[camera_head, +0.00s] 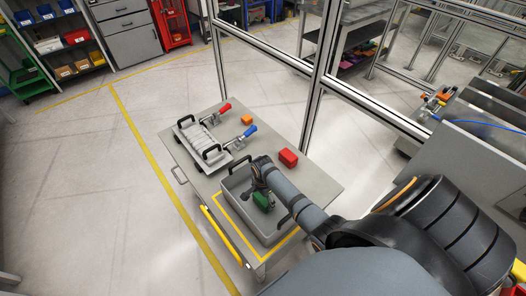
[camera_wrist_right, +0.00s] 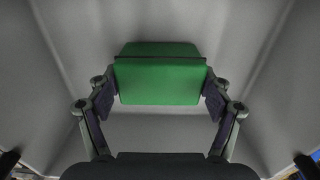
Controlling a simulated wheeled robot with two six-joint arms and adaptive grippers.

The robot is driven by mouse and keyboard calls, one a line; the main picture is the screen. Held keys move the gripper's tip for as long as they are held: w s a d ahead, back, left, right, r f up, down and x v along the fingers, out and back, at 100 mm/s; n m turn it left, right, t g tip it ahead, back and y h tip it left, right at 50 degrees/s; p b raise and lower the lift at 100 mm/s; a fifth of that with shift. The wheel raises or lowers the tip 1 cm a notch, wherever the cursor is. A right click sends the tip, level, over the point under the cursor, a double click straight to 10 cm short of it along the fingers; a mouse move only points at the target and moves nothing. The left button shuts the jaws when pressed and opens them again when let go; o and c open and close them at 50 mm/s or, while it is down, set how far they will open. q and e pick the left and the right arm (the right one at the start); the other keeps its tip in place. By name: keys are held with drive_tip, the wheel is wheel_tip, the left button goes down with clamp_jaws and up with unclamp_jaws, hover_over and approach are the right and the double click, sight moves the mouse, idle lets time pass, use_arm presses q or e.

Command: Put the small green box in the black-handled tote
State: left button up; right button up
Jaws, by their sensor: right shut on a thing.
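The small green box (camera_head: 262,201) is between the fingers of my right gripper (camera_head: 262,190), which is shut on it. In the right wrist view the green box (camera_wrist_right: 160,75) is pinched from both sides by the fingertips of the right gripper (camera_wrist_right: 160,88). The grey tote (camera_head: 236,188) with black handles stands on the cart, and its walls surround the box in the wrist view. The box is inside the tote's opening; I cannot tell whether it touches the floor. My arm hides part of the tote. My left gripper is not in view.
The cart top (camera_head: 322,187) also bears a red box (camera_head: 288,157), a small orange block (camera_head: 247,119), and a grey fixture (camera_head: 202,143) with black handles and red- and blue-handled clamps. A metal frame post (camera_head: 313,95) rises behind the cart. The floor to the left is clear.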

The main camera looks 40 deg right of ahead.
drive_tip(key=o, duration=1.3)
drive_tip(key=shift+f, duration=0.1)
drive_tip(key=shift+r, duration=0.45)
wheel_tip(320, 180, up, 12)
drive_tip(key=shift+f, duration=0.25)
